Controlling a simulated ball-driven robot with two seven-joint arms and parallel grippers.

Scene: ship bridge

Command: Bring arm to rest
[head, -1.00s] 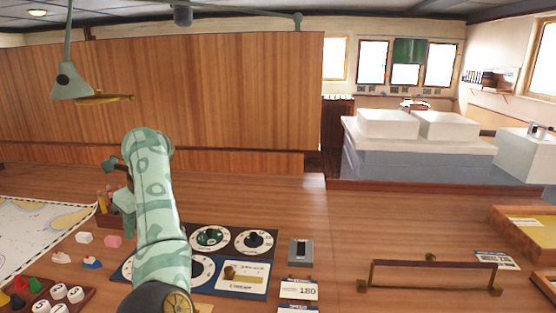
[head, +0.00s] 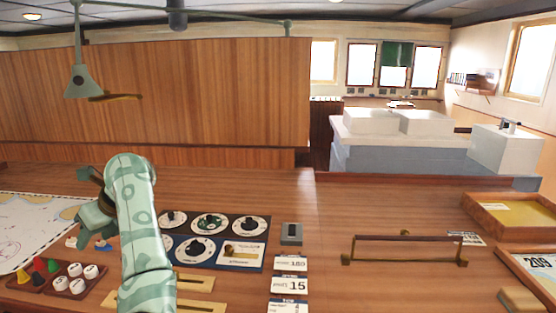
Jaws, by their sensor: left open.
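My left arm rises from the bottom of the head view in a green patterned sleeve and bends over at the top. My left gripper (head: 92,212) hangs at the left of the arm, above the desk near the chart's right edge. It is open, and I see nothing between its fingers. Part of it is hidden by the arm. My right gripper is not in view.
Under and around the arm lie a chart (head: 30,225), a tray of pieces (head: 50,287) and a dial panel (head: 210,262). A brass-ended rail (head: 405,238) stands on the desk at right, near a yellow-bottomed tray (head: 510,212). A lamp (head: 80,82) hangs at upper left.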

